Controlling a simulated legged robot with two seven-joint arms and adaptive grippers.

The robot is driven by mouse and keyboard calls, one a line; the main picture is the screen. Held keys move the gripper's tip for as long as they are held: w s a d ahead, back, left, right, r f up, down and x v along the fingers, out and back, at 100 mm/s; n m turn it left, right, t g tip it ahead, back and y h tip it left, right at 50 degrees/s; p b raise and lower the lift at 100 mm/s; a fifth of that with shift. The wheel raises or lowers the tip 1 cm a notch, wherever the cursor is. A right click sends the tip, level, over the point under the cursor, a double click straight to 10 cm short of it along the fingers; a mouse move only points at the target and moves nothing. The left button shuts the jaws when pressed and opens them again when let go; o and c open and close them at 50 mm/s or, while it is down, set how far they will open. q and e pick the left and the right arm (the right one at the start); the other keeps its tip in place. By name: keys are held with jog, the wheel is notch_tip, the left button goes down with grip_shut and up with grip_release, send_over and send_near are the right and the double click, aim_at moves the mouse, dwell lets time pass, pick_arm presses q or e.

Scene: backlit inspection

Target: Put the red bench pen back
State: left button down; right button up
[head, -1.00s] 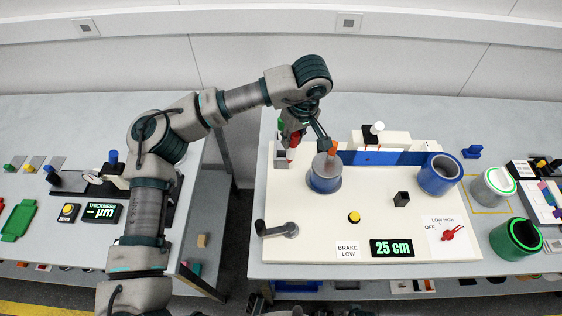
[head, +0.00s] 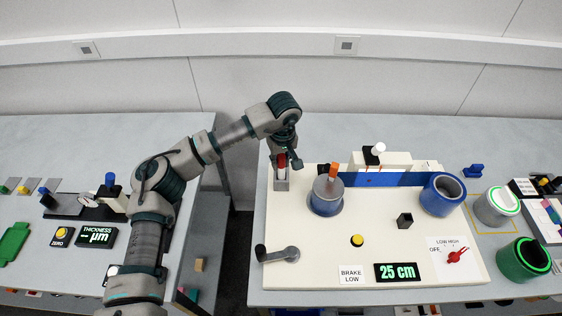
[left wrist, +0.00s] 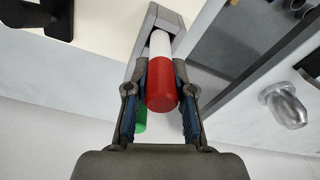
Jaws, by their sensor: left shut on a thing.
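The red bench pen (head: 282,160) is upright at the back left corner of the cream board (head: 310,246). In the left wrist view its red end (left wrist: 162,84) sits between my fingers and its white barrel (left wrist: 160,43) runs to the grey holder (left wrist: 143,36). My left gripper (head: 285,166) is shut on the pen, directly above the grey holder (head: 282,184). I cannot tell how deep the pen's lower end sits in the holder. A green object (left wrist: 140,119) shows partly behind the left finger. My right gripper is not in view.
A blue-grey spool (head: 326,201) with an orange top stands just right of the gripper. A crank (head: 281,254), a yellow button (head: 357,240) and a blue ring (head: 443,194) are on the board. A gap separates it from the left table (head: 60,150).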

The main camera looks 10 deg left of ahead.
pick_arm(q)
jog(key=shift+w+a+f, duration=0.1)
jog(key=shift+a+f, duration=0.05)
jog(key=shift+f, duration=0.15)
jog(key=c, duration=1)
grip_release()
jog(key=shift+d, duration=0.2)
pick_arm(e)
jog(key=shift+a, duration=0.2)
pick_arm(q)
jog(key=shift+r, duration=0.1)
jog(key=r, duration=0.3)
jog(key=r+p, duration=0.1)
jog(key=r, duration=0.3)
jog(key=s+r, duration=0.1)
jog(key=r, duration=0.3)
jog(key=shift+d+r, duration=0.1)
jog(key=shift+d, duration=0.2)
jog(key=shift+r, duration=0.35)
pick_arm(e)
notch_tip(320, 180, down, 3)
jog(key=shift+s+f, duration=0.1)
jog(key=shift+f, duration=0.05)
